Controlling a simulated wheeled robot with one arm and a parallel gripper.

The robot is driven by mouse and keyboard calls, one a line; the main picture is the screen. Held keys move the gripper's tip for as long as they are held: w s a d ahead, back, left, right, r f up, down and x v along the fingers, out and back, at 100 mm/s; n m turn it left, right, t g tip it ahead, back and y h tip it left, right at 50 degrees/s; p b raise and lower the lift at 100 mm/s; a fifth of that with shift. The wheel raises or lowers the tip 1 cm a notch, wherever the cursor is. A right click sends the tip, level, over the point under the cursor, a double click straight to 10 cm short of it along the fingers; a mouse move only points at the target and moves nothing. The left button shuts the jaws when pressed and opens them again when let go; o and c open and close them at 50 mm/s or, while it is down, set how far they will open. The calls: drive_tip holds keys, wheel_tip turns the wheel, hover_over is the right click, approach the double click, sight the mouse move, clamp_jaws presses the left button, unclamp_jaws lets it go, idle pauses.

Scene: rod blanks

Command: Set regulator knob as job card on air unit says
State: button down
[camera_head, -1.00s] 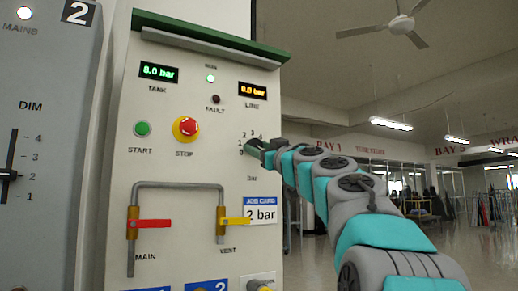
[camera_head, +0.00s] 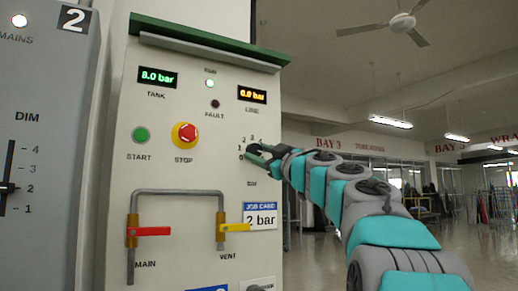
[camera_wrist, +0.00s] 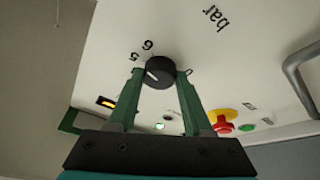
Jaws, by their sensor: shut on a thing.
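The regulator knob (camera_wrist: 160,72) is black with a short white pointer mark and sits on the pale panel of the air unit (camera_head: 190,100). In the wrist view the fingers of my gripper (camera_wrist: 160,73) are shut on its two sides. The pointer slants to the lower left there; 5 and 6 show beside the knob, but I cannot tell which number it points at. In the head view my gripper (camera_head: 252,153) hides the knob, with 1 to 4 printed around it. The job card (camera_head: 261,216) below reads 2 bar.
The tank display (camera_head: 157,77) reads 8.0 bar; the line display (camera_head: 252,95) is orange, its first digit unclear. A red stop button (camera_head: 186,135), a red main lever (camera_head: 152,231) and a yellow vent lever (camera_head: 238,227) are on the panel. Open floor lies to the right.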

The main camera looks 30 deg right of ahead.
drive_tip(key=n, duration=0.2)
drive_tip(key=n+g+y, duration=0.1)
drive_tip(key=n, duration=0.1)
drive_tip(key=n+y, duration=0.1)
drive_tip(key=n, duration=0.1)
drive_tip(key=shift+d+g, duration=0.3)
drive_tip(key=shift+d, duration=0.05)
drive_tip(key=shift+a+n+g+y, duration=0.15)
drive_tip(key=shift+n+g+y, duration=0.4)
drive_tip(key=shift+n, duration=1.15)
drive_tip(key=shift+r+n, duration=0.15)
drive_tip(key=shift+n, duration=0.15)
drive_tip(key=shift+n+g, duration=0.55)
drive_tip(key=shift+n, duration=0.45)
drive_tip(key=shift+c, duration=1.6)
unclamp_jaws()
drive_tip(key=b+v, duration=0.2)
drive_tip(key=v, duration=0.5)
drive_tip(key=shift+s, duration=0.35)
